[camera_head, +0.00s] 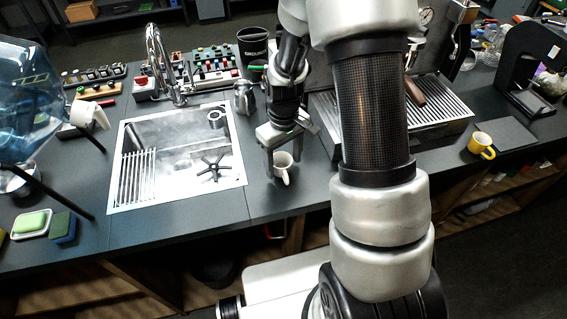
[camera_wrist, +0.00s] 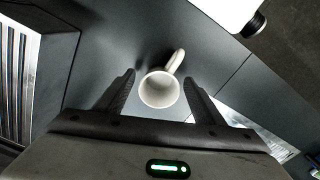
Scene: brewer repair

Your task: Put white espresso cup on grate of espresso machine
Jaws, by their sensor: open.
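The white espresso cup (camera_head: 283,162) stands upright on the dark counter, right of the sink. It also shows in the wrist view (camera_wrist: 159,90), with its handle pointing up and to the right. My gripper (camera_head: 281,165) is open and above the cup. In the wrist view the two fingers (camera_wrist: 162,88) lie on either side of the cup with gaps, and nothing is between them in grip. The espresso machine's slatted grate (camera_head: 445,108) is to the right, partly hidden behind my arm.
The sink (camera_head: 178,190) is left of my gripper. A small metal pitcher (camera_head: 244,98) stands behind it. A yellow mug (camera_head: 481,145) stands on the counter at the right. A dark grinder (camera_head: 530,65) is at the far right. The counter just around the cup is clear.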

